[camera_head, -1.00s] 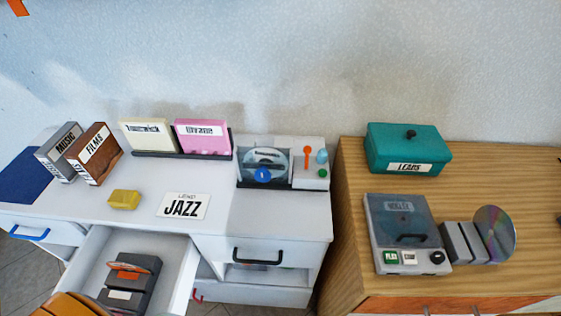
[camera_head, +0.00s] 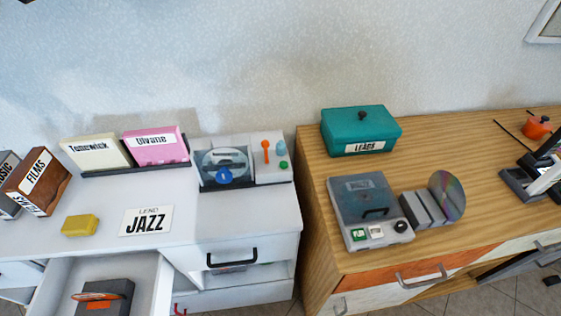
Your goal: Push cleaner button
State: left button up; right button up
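A light grey machine (camera_head: 242,163) stands at the right end of the white desk. A disc (camera_head: 222,163) lies in its dark bay with a round blue part (camera_head: 224,176) at the front. On its right side are an orange-topped stick, a pale blue bottle and a small green button (camera_head: 283,165). A second grey machine (camera_head: 369,206) with a tinted lid stands on the wooden cabinet. It has a green button (camera_head: 358,235), a white button and a black knob along its front. No label reading cleaner is legible. Neither of my grippers is in view.
A teal box (camera_head: 361,130) and a rack with an upright disc (camera_head: 447,195) are on the wooden cabinet. The white desk has a JAZZ card (camera_head: 146,220), a yellow block (camera_head: 80,225) and an open drawer. A gap separates desk and cabinet.

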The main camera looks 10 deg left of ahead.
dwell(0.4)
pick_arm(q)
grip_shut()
